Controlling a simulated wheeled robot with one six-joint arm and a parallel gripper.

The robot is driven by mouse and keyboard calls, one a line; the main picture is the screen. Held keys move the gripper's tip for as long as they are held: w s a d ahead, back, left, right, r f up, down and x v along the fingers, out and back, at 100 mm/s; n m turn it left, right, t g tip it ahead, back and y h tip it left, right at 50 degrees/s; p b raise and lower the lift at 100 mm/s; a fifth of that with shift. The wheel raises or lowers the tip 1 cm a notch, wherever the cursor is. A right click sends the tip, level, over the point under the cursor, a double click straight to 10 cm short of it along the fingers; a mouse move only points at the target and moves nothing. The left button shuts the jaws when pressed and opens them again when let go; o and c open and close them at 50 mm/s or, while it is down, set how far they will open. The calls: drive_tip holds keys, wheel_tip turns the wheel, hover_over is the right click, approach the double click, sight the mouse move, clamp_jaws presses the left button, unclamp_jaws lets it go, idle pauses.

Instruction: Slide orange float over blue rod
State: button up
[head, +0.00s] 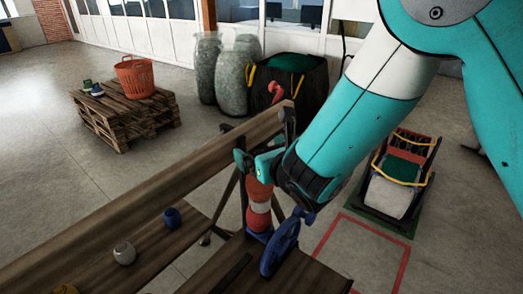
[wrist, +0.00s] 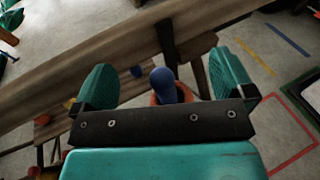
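The blue rod (wrist: 163,82) points up between my fingers in the wrist view, its rounded tip clear. An orange float (wrist: 155,100) shows around the rod below the tip, partly hidden by my gripper's dark crossbar. In the head view an orange float (head: 259,190) is at the top of an upright stack, above a white band (head: 260,207) and another orange part (head: 259,223). My gripper (head: 257,163) is just above this stack. In the wrist view its teal fingers (wrist: 165,82) are wide apart, with gaps to the rod and float on both sides. It appears open and empty.
A wooden beam (head: 160,190) runs close beside my gripper. A blue wheel (head: 280,246) stands right of the stack. Blue (head: 172,217), white (head: 124,254) and yellow (head: 66,289) floats sit on the lower board. A pallet (head: 130,118) with an orange basket (head: 135,77) is farther back.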

drive_tip(key=b+v, duration=1.7)
drive_tip(key=b, duration=0.1)
drive_tip(key=shift+s, duration=0.2)
drive_tip(key=shift+d, duration=0.1)
drive_tip(key=shift+c, duration=0.5)
idle(1.0)
